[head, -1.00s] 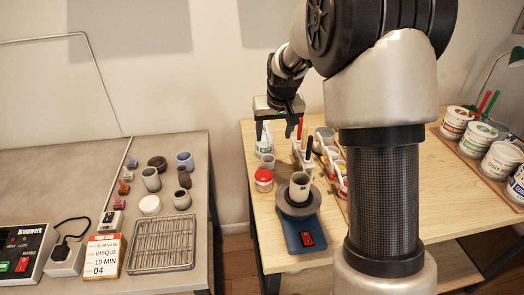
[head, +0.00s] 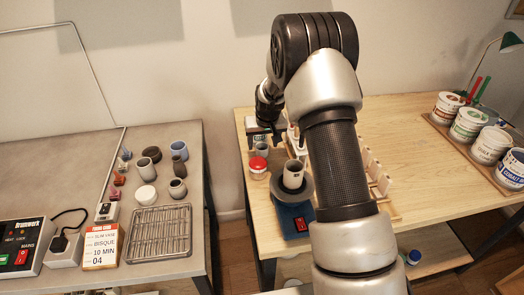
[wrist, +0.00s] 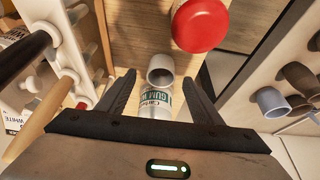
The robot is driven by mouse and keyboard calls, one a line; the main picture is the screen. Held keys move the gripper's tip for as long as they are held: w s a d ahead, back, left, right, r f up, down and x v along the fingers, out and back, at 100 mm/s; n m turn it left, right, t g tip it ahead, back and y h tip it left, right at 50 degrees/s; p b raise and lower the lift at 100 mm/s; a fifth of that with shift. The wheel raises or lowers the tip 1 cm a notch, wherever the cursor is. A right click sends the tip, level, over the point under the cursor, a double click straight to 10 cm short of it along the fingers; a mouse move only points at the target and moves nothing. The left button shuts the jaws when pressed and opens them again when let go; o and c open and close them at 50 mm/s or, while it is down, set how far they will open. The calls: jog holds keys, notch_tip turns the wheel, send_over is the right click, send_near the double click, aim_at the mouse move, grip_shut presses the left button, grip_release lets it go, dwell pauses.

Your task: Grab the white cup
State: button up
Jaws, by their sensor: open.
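A small pale grey-white cup (head: 262,149) stands on the wooden table just in front of my gripper (head: 263,137). In the wrist view the cup (wrist: 160,68) shows between the tips of my open fingers (wrist: 159,79), with its mouth facing the camera; I cannot tell whether either finger touches it. A second whitish cup (head: 293,176) stands upright on the grey turntable (head: 308,188) of the blue-based device. My gripper is open and holds nothing.
A red-lidded jar (wrist: 199,25) stands near the cup. A rack with tools (wrist: 62,50) is close on the left in the wrist view. Glaze tubs (head: 470,124) stand far right.

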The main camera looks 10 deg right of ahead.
aim_at(262, 146)
jog(key=x, duration=0.3)
jog(key=shift+w+f, duration=0.15)
jog(key=shift+f, duration=0.15)
jog(key=c, duration=1.1)
jog(key=shift+c, duration=0.3)
jog(key=shift+r, duration=0.1)
